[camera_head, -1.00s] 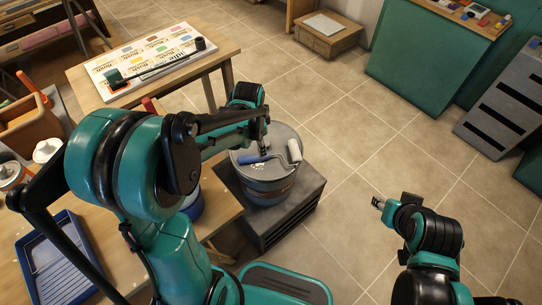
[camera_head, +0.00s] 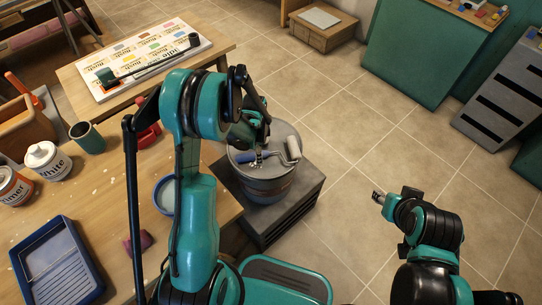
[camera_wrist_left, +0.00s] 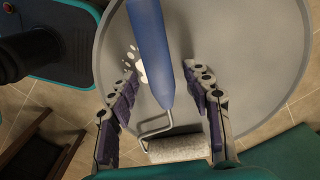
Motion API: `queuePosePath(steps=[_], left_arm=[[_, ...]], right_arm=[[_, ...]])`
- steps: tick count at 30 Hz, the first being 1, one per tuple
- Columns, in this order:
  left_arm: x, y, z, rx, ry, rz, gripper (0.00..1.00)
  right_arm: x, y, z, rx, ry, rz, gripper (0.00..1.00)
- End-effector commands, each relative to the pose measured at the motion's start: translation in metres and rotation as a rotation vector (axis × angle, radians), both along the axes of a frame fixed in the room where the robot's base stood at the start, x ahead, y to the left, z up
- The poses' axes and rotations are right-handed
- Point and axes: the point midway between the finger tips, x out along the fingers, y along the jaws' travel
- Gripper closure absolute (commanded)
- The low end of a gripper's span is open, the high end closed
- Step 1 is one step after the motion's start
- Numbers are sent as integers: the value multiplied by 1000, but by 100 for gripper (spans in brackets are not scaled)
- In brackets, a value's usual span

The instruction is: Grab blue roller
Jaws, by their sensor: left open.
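The blue roller lies on the grey lid of a bucket, its white sleeve (camera_head: 293,149) toward the right and its blue handle (camera_head: 240,157) partly hidden by my left gripper. In the left wrist view the blue handle (camera_wrist_left: 151,45) runs down from the top to a wire frame and the pale sleeve (camera_wrist_left: 178,148). My left gripper (camera_head: 257,160) is just over the roller. In the left wrist view its open fingers (camera_wrist_left: 165,110) stand on either side of the handle's lower end and wire, with gaps. My right gripper (camera_head: 378,197) is over the floor, away from the roller.
The bucket (camera_head: 265,180) stands on a dark grey box (camera_head: 295,205). The wooden worktable (camera_head: 105,190) at left holds a blue paint tray (camera_head: 55,265), cans and a green cup (camera_head: 88,138). Tiled floor right of the box is clear.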

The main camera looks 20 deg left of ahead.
Motion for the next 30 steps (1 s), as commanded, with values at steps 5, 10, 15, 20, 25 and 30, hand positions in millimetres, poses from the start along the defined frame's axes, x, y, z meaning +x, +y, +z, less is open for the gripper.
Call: queuePosePath(steps=[5, 10, 15, 20, 25, 30], left_arm=[[0, 0, -6, 0, 0, 0, 50], [0, 0, -5, 0, 0, 1, 71], [0, 0, -5, 0, 0, 1, 100], [0, 0, -5, 0, 0, 1, 100], [0, 0, -2, 0, 0, 1, 100], [0, 0, 14, 0, 0, 1, 100]], right_arm=[[0, 0, -2, 0, 0, 0, 60], [0, 0, -2, 0, 0, 0, 60], [0, 0, -2, 0, 0, 0, 60], [0, 0, -2, 0, 0, 0, 60], [0, 0, 0, 0, 0, 0, 60], [0, 0, 8, 0, 0, 0, 60]])
